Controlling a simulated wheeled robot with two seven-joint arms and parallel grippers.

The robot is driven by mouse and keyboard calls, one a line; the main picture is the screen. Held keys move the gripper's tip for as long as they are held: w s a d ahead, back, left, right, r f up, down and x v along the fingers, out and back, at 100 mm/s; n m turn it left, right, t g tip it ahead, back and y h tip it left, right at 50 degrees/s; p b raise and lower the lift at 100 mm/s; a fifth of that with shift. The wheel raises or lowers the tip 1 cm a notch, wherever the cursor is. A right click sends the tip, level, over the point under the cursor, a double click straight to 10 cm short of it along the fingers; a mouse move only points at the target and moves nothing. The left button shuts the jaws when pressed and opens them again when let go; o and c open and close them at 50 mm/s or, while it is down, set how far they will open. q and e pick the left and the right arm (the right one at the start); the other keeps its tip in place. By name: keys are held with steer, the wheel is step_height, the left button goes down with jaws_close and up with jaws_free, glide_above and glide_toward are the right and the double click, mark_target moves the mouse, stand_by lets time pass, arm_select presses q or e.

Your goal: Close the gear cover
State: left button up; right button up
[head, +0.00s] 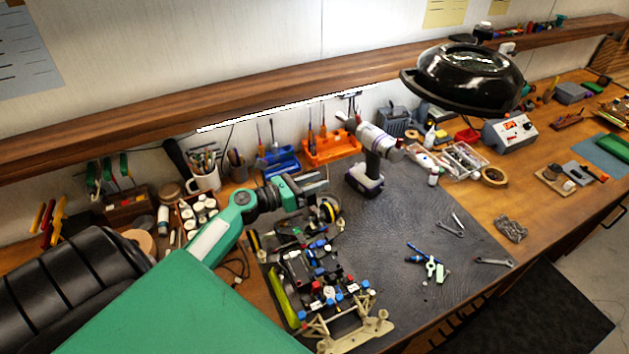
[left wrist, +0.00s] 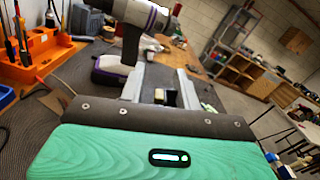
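The RC racecar chassis (head: 322,285) stands on the dark mat, with blue, red and black parts and a pale bumper frame at its near end. I cannot pick out the gear cover for certain among the small parts. My left gripper (head: 318,184) is above the far end of the chassis, near the wheels there. In the left wrist view its two grey fingers (left wrist: 160,88) stand apart, with a small dark and yellowish part visible between or beyond them. I cannot tell if they touch it. My right gripper is not in view.
A cordless drill (head: 371,160) stands on the mat (head: 400,215) just right of my left gripper. An orange tool holder (head: 332,148) stands behind. A black lamp (head: 465,78) hangs above the bench. Loose tools (head: 430,262) lie right of the car, with bare mat around them.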

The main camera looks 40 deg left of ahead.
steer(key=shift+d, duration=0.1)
arm_select(q)
jaws_close()
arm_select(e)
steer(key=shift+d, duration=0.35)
